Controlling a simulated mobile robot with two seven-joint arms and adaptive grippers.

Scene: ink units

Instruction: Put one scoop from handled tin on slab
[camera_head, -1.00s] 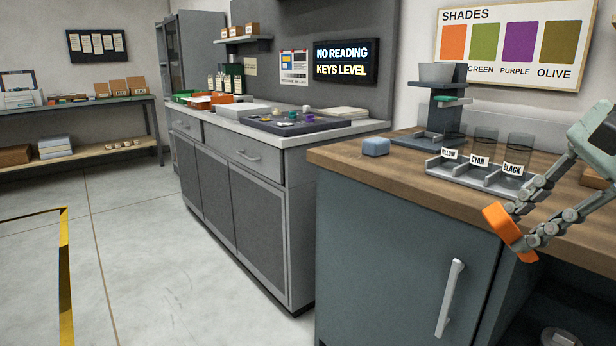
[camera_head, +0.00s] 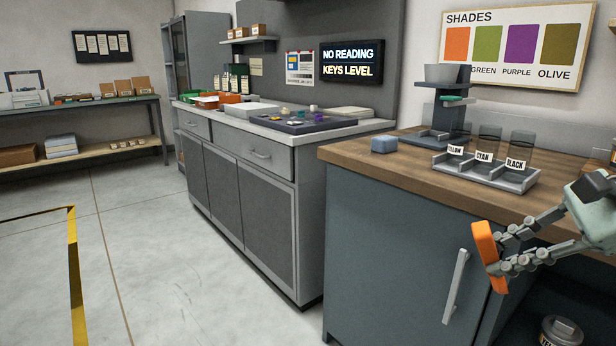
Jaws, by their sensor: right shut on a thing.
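My right gripper (camera_head: 493,255) is shut on an orange bar-like thing (camera_head: 484,243). It holds the bar tilted, in front of the teal cabinet just below the wooden worktop's edge. I cannot tell what tool, if any, the bar belongs to. A dark round tin with a pale label (camera_head: 561,333) stands low at the bottom right, cut off by the picture's edge; I cannot make out a handle on it. A pale flat slab-like piece (camera_head: 349,112) lies on the grey counter's far end; I cannot tell if it is the slab. My left gripper is not in view.
The wooden worktop (camera_head: 400,169) holds a blue block (camera_head: 384,145), a stand (camera_head: 449,104) and a grey rack (camera_head: 481,175) with clear cups labelled yellow, cyan and black. A dark tray (camera_head: 297,126) with small coloured pieces lies on the grey counter. The floor at left is clear.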

